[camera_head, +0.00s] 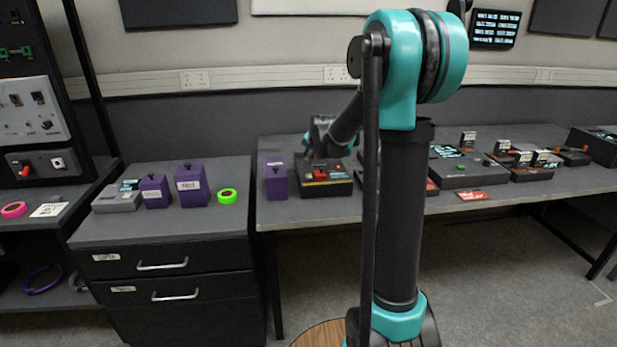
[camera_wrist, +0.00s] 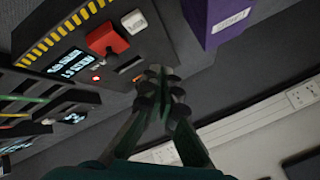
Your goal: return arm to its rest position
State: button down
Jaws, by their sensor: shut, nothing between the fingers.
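My arm stands in the middle of the head view, a dark upright link with a teal joint at the top and a forearm reaching back over the right-hand table. My gripper (camera_wrist: 163,78) is shut and empty in the wrist view, its fingertips together close to a dark control box (camera_wrist: 75,40). In the head view, the box (camera_head: 325,190) has a red part on top and sits near the table's left end. The gripper's fingers are hard to make out in the head view. I cannot tell whether the fingertips touch the box.
A purple box (camera_head: 276,181) stands just left of the control box; it is close to my gripper in the wrist view (camera_wrist: 222,22). More purple boxes (camera_head: 192,186) and a green tape roll (camera_head: 227,196) sit on the drawer cabinet (camera_head: 165,226). Several devices (camera_head: 470,172) stand at right.

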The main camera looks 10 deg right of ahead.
jog(key=s+d+f+n+g, duration=0.1)
jog(key=s+f, duration=0.3)
jog(key=s, duration=0.9)
jog(key=s+d+f+n+g, duration=0.1)
jog(key=s+f+n, duration=0.3)
jog(key=s, duration=1)
jog(key=s+d+f+n+g+h, duration=0.1)
jog(key=s+f, duration=0.4)
jog(key=s, duration=0.9)
jog(key=shift+d+f+n+g, duration=0.2)
jog(key=shift+d+n+g, duration=0.3)
jog(key=shift+n+g, duration=0.45)
jog(key=shift+w, duration=0.1)
